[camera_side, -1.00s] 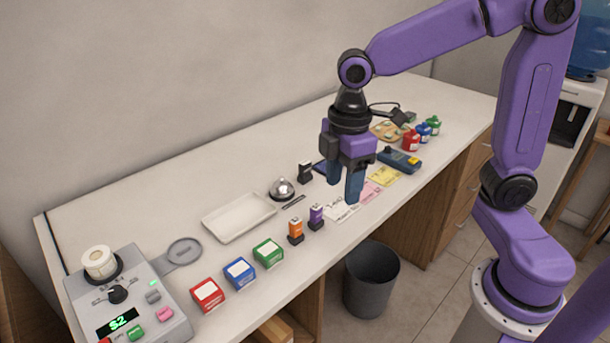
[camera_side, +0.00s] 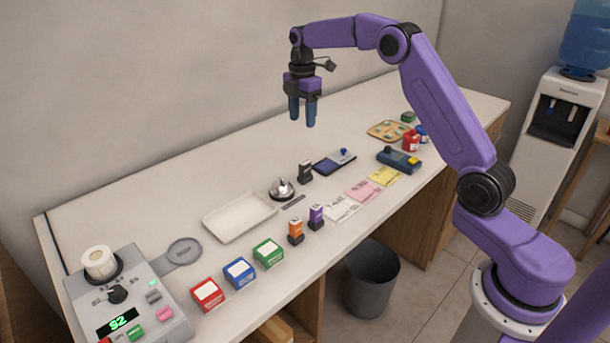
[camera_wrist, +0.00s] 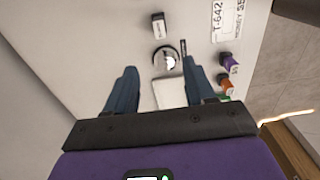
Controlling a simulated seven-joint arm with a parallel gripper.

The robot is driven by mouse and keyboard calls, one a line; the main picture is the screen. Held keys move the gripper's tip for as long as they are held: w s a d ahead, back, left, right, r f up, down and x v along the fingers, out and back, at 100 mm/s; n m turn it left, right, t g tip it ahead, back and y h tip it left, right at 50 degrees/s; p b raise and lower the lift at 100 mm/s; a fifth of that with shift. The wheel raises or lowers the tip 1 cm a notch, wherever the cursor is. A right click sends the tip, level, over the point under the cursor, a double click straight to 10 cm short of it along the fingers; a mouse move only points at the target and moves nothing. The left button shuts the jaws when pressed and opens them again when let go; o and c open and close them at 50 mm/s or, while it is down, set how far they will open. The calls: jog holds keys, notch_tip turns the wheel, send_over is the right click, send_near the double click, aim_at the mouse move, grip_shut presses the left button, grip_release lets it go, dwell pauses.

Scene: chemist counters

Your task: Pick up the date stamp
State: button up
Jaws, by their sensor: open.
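A small black upright stamp (camera_side: 304,171), which looks like the date stamp, stands on the white counter between the bell and a dark blue flat pad. In the wrist view it seems to be the black block with a pale label (camera_wrist: 158,27), beyond the fingertips. My gripper (camera_side: 303,121) is open and empty, pointing down, raised above the back part of the counter. Its two blue fingers also show in the wrist view (camera_wrist: 159,72), spread apart with nothing between them. An orange stamp (camera_side: 296,231) and a purple stamp (camera_side: 316,216) stand nearer the front edge.
A silver bell (camera_side: 282,189) stands close to the black stamp, with the blue pad (camera_side: 335,161) on the other side. A white tray (camera_side: 239,216), colored boxes, paper slips and a card device (camera_side: 399,160) are spread along the counter. The back strip is clear.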

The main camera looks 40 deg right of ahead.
send_near(305, 161)
jog(key=f, duration=0.6)
jog(key=shift+a+f, duration=0.2)
jog(key=shift+f, duration=0.15)
jog(key=shift+s+d+f, duration=0.1)
jog(key=shift+f, duration=2.55)
grip_shut()
